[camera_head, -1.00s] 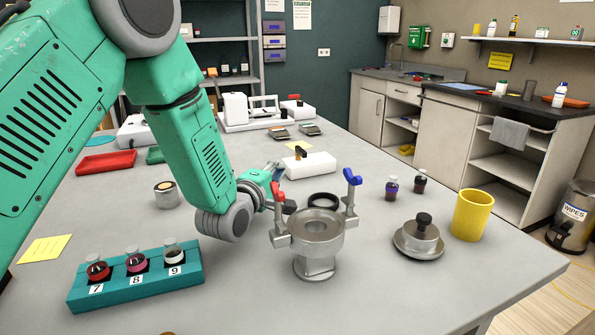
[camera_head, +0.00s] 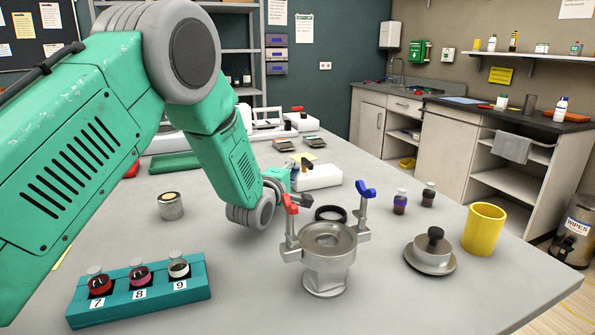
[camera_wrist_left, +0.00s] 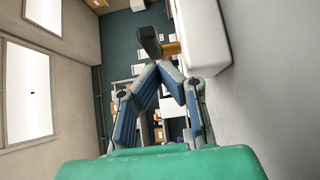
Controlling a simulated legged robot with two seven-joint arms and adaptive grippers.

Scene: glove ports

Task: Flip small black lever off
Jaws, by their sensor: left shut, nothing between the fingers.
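The small black lever (camera_head: 306,163) stands up from a white box (camera_head: 320,178) in the middle of the table. In the left wrist view the dark lever (camera_wrist_left: 150,41) is just beyond my fingertips, beside the white box (camera_wrist_left: 203,38). My left gripper (camera_head: 294,172) is at the box's left end, close to the lever, and partly hidden by my own wrist. In the left wrist view the gripper's fingers (camera_wrist_left: 160,68) meet at the tips, shut with nothing between them. I cannot tell whether they touch the lever. My right gripper is not in view.
A metal fixture (camera_head: 327,258) with red and blue handles stands in front of the box, near a black ring (camera_head: 330,213). A teal vial rack (camera_head: 140,300) is front left. A yellow cup (camera_head: 484,228) and lidded metal pot (camera_head: 432,254) are right. Small scales (camera_head: 313,142) lie behind.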

